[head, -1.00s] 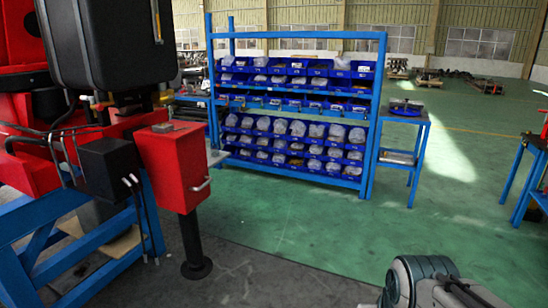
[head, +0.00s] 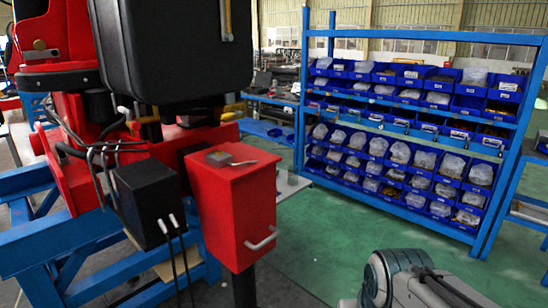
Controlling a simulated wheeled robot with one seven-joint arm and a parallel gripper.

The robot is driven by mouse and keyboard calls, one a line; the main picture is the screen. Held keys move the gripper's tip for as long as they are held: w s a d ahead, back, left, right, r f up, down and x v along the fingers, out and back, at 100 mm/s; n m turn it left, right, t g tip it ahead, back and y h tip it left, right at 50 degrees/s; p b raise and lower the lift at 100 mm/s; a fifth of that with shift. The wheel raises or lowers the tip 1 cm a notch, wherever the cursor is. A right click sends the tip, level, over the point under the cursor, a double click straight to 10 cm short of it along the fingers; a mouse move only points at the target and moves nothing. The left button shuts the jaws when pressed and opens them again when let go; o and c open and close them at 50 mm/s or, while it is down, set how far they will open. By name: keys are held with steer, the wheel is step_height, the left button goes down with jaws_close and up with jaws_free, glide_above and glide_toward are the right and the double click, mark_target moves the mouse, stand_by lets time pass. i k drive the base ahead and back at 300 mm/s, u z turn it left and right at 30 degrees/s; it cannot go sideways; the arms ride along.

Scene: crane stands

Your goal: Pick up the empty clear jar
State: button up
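I cannot make out an empty clear jar anywhere in the head view. On top of the red box (head: 232,215) lies a small grey block with a thin piece beside it, and neither looks like a jar. Part of my arm shows at the bottom right, but my gripper's fingers are not in the picture.
A red and black machine on a blue frame (head: 110,285) fills the left side. A blue rack (head: 412,34) with rows of blue bins (head: 415,200) holding bagged parts stands at the right. Green floor (head: 325,235) lies open between the red box and the rack.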

mark_target(293, 176)
steer(key=z, duration=0.15)
steer(key=i, duration=0.8)
steer(key=z, duration=0.7)
steer(key=i, duration=1.45)
steer(key=u, duration=0.95)
steer(key=i, duration=1)
steer(key=u, duration=0.85)
